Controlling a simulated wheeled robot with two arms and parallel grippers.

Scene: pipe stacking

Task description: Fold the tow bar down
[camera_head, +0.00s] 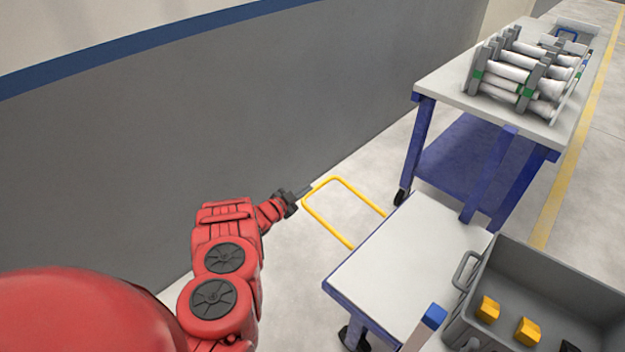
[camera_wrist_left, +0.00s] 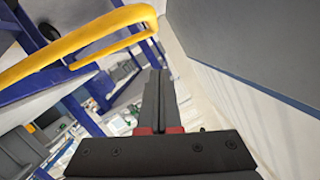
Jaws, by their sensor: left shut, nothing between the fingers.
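The yellow tow bar (camera_head: 327,225) is a U-shaped loop that reaches out from the end of the low cart (camera_head: 400,265) toward the wall. My left gripper (camera_head: 308,188) is shut and empty, with its tips close to the far corner of the bar. In the left wrist view the tow bar (camera_wrist_left: 85,42) crosses the upper left, and the shut fingers (camera_wrist_left: 158,95) point ahead beside it. I cannot tell whether they touch. My right gripper is out of view.
A grey crate (camera_head: 560,270) with yellow parts sits on the cart at the lower right. A taller blue-legged table (camera_head: 445,90) holds a rack of pipes (camera_head: 520,75). A grey wall (camera_head: 200,130) runs along the left. The floor between the wall and the cart is clear.

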